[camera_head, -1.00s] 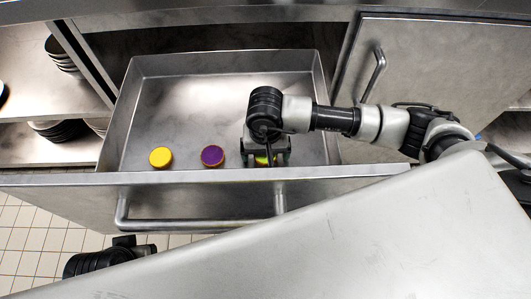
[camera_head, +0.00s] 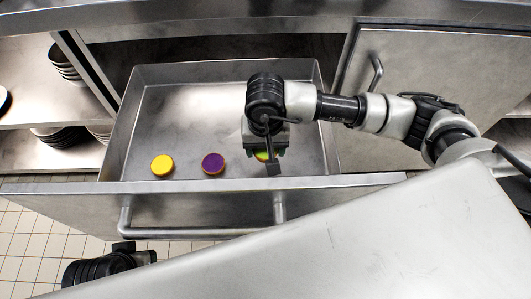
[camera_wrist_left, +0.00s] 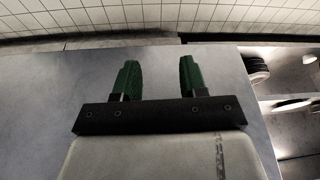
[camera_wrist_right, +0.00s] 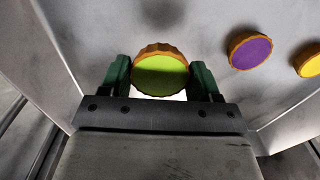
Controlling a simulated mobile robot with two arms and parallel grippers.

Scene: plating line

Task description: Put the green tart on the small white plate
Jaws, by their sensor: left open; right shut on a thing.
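The green tart (camera_wrist_right: 160,74) sits between the two fingers of my right gripper (camera_wrist_right: 162,82) in the right wrist view, and the gripper is shut on it. In the head view the right gripper (camera_head: 266,158) is inside the open drawer, near its front wall, with only a bit of the green tart (camera_head: 261,156) showing. My left gripper (camera_wrist_left: 156,80) is open and empty in the left wrist view; in the head view only part of its arm shows at the lower left. I cannot make out the small white plate in any view.
The open metal drawer (camera_head: 152,125) also holds a yellow tart (camera_head: 162,165) and a purple tart (camera_head: 213,163), left of the right gripper. Shelves with stacked dark bowls (camera_head: 64,137) stand at the left. A bare metal counter (camera_head: 330,245) fills the lower right.

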